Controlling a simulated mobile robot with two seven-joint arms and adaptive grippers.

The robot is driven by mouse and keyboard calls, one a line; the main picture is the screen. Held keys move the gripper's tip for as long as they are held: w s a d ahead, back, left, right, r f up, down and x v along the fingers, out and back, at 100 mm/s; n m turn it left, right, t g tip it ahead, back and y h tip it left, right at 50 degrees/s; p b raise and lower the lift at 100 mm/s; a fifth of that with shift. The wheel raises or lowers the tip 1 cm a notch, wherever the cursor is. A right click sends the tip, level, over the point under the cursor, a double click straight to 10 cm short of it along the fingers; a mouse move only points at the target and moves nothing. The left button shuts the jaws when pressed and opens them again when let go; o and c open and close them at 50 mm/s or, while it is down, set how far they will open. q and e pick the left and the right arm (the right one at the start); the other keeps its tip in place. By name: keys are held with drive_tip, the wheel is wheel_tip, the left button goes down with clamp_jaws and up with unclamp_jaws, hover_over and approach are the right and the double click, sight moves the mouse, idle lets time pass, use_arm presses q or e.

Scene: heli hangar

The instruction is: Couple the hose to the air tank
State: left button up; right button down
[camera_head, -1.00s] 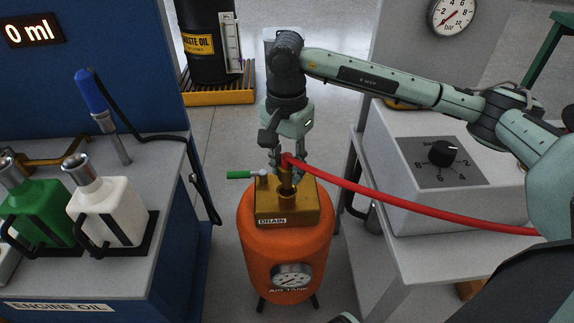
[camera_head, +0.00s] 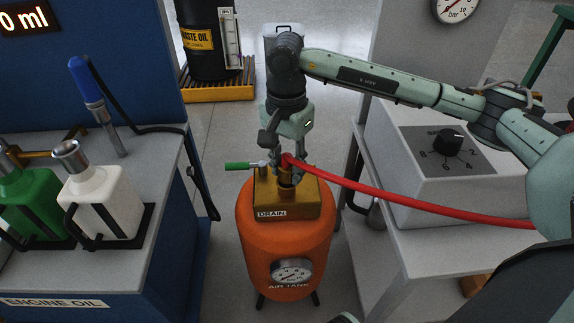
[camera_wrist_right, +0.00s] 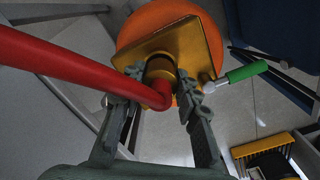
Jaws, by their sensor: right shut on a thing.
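The orange air tank (camera_head: 285,240) stands upright on the floor in the middle of the head view. A brass block (camera_head: 262,206) marked DRAIN sits on its top, with a green-handled lever (camera_head: 240,166) at its left. My right gripper (camera_head: 284,158) is above the block, pointing down, shut on the end of the red hose (camera_head: 400,202). In the right wrist view the hose end (camera_wrist_right: 153,93) lies between the gripper's fingers (camera_wrist_right: 160,85), in line with a brass fitting (camera_wrist_right: 160,68). Whether the hose end is seated on the fitting cannot be told.
A grey bench with a dial box (camera_head: 450,160) stands at the right, under the hose. A blue oil cabinet (camera_head: 165,235) with green and white jugs (camera_head: 102,200) is at the left. A waste oil drum (camera_head: 205,55) stands behind on a yellow pallet.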

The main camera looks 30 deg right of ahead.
drive_tip(key=shift+f+b, duration=0.35)
drive_tip(key=shift+f, duration=0.1)
drive_tip(key=c, duration=0.6)
unclamp_jaws()
drive_tip(key=shift+o, duration=0.2)
drive_tip(key=shift+r+p, duration=3)
drive_tip(key=shift+r, duration=2.55)
